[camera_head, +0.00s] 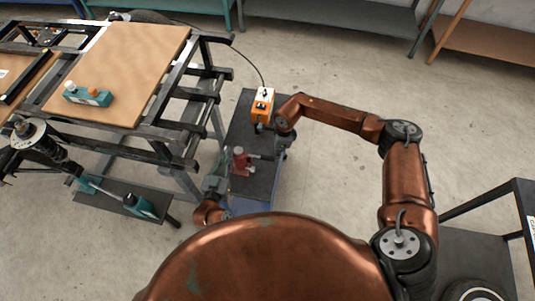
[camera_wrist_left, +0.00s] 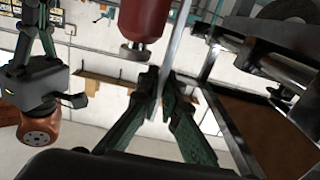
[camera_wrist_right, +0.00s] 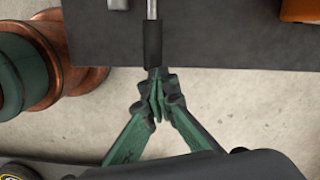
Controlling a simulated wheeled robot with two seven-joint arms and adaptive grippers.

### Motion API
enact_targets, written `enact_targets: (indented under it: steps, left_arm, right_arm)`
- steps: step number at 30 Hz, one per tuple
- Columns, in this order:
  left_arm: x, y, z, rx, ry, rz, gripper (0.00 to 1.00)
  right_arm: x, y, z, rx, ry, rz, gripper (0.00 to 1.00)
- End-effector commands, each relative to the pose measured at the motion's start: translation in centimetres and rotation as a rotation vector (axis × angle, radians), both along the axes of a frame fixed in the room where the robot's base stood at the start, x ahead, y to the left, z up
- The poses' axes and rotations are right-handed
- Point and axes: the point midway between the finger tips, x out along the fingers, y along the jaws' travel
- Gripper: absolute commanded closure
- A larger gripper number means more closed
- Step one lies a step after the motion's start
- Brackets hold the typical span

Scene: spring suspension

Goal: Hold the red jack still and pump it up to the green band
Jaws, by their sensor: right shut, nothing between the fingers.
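The red jack (camera_head: 241,160) stands on a dark cart top (camera_head: 250,185), with a dark lever to its right. Its red body (camera_wrist_left: 143,18) shows at the top of the left wrist view. My left gripper (camera_head: 217,183) is low and left of the jack. In the left wrist view its fingers (camera_wrist_left: 161,78) nearly meet, with a thin pale strip in line with the gap; whether they grip it is unclear. My right gripper (camera_head: 279,146) is shut and empty. Its tips (camera_wrist_right: 157,80) are at the black grip of a silver lever (camera_wrist_right: 153,42). I cannot make out the green band.
An orange and white box (camera_head: 263,104) with a cable sits at the cart's far end. A dark metal frame with a brown board (camera_head: 130,60) stands left of the cart. A coil-spring strut (camera_head: 40,142) is at far left. Open floor lies behind and right of the cart.

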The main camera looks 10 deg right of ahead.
Motion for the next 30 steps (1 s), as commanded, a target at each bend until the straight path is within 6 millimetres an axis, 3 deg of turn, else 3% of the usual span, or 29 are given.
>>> enact_targets:
  steps: [7, 21, 30]
  left_arm:
    - [0.0, 0.0, 0.0, 0.0, -0.001, 0.001, 1.0]
    - [0.0, 0.0, 0.0, 0.0, 0.0, 0.0, 1.0]
    - [0.0, 0.0, 0.0, 0.0, 0.0, 0.0, 1.0]
  right_arm:
    - [-0.1, -0.2, 1.0, -0.003, 0.001, 0.001, 1.0]
    - [-0.1, -1.0, 10.1, -0.001, -0.002, 0.001, 1.0]
    - [-0.2, -1.2, 12.0, -0.001, 0.0, 0.001, 1.0]
